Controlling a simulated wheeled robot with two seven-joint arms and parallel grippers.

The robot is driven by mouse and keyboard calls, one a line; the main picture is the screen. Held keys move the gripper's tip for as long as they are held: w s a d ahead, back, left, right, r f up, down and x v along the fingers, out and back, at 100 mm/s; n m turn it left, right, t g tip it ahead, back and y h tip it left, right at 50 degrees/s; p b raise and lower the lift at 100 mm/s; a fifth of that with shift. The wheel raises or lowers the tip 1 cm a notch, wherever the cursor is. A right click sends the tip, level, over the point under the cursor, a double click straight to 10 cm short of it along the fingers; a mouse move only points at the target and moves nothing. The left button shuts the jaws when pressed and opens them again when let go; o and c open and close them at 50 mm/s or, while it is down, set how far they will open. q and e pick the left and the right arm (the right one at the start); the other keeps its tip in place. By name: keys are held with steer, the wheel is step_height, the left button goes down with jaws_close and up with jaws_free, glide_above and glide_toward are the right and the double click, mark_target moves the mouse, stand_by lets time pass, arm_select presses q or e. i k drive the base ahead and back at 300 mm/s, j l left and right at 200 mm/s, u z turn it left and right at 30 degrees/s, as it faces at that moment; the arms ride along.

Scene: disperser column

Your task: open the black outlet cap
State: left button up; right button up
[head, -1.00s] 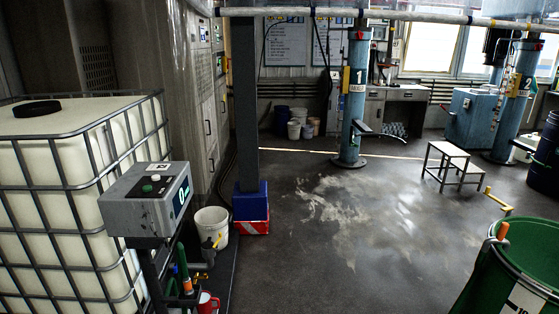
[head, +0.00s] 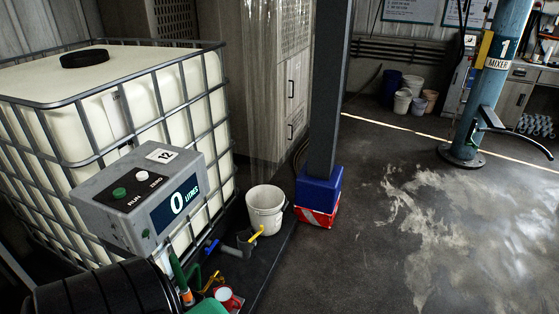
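A white caged tank (head: 130,130) stands at the left, with a black round lid (head: 84,57) on top. Low at its right front corner is a grey outlet fitting (head: 245,240) with a yellow handle (head: 256,234). A dark stub (head: 231,251) points left from the fitting; I cannot tell whether it is the black outlet cap. A blue handle (head: 211,246) is beside it. The control box partly blocks the tank's front. Neither of my grippers is in view.
A grey control box (head: 145,195) reading 0 litres stands before the tank. Near it are a white bucket (head: 265,207), a red cup (head: 225,297) and a black ribbed cylinder (head: 95,292). A dark post (head: 330,95) has a blue base (head: 318,186). The floor right is clear.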

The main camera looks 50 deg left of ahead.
mark_target(243, 236)
steer(key=i+u, duration=0.25)
steer(key=i, duration=0.3)
steer(key=i+u, duration=0.3)
steer(key=i, duration=0.3)
steer(key=i+l+u, duration=0.25)
steer(key=i, duration=0.3)
steer(key=i+u, duration=0.65)
steer(key=u, duration=0.2)
steer(key=i+l+u, duration=0.2)
steer(key=u, duration=0.2)
steer(key=i+l+u, duration=0.4)
steer(key=j, duration=0.1)
